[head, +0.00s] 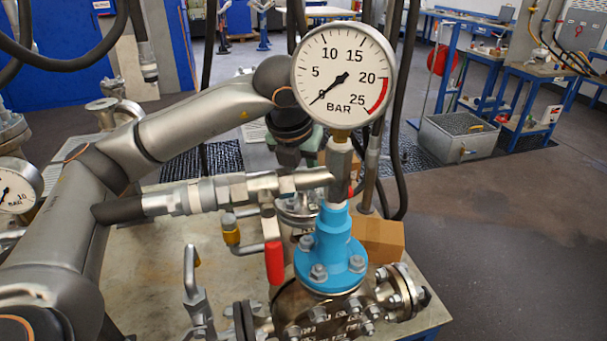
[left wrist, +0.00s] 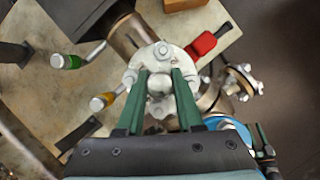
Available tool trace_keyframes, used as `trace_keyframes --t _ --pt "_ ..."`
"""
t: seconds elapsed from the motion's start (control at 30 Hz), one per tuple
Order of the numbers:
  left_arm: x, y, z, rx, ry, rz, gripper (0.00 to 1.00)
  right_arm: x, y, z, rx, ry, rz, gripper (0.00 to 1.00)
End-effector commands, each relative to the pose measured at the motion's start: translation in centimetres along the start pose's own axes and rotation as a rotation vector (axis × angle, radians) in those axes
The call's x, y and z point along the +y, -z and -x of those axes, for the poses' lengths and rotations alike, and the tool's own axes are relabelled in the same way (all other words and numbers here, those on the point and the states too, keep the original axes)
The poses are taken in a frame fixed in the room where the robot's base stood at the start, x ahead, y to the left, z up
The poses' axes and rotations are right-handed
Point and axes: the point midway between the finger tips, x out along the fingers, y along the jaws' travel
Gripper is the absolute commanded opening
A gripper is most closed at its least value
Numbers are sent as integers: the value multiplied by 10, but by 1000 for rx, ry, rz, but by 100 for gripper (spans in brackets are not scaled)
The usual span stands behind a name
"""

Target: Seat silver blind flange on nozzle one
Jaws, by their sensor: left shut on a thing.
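My left gripper (left wrist: 160,84) is shut on the raised knob in the middle of the silver blind flange (left wrist: 145,61). The flange is a pale round disc with bolt heads or studs showing near its rim. In the head view my left gripper (head: 290,158) points down behind the gauge and the silver pipe, so its fingertips and the flange are largely hidden. In the left wrist view the flange covers what lies under it. I cannot tell which nozzle is number one, nor whether the flange touches it.
A large pressure gauge (head: 343,76) stands on a blue flanged fitting (head: 332,252) in front of the gripper. A red valve handle (head: 274,262), a yellow handle (head: 231,236) and a cardboard box (head: 381,239) are close by. Open floor lies to the right.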

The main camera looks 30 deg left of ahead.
Motion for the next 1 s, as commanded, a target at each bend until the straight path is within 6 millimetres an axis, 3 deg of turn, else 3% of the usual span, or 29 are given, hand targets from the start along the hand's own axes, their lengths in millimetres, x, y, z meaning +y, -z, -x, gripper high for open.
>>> trace_keyframes --t 0.1,0.13,0.4,0.6,0.87,1.0 --pt "0 -2 3 -8 3 2 0 0 0 0 0 0 0 50" --pt "0 -2 3 -8 3 2 39 0 0 0 0 0 0 50" --pt "0 -1 1 -4 2 1 69 0 0 0 0 0 0 50" --pt "0 2 -2 7 -3 -2 72 0 0 0 0 0 0 50" --pt "1 2 -2 7 -4 -1 100 0 0 0 0 0 0 50" --pt "1 1 -2 6 -5 1 100 0 0 0 0 0 0 50"
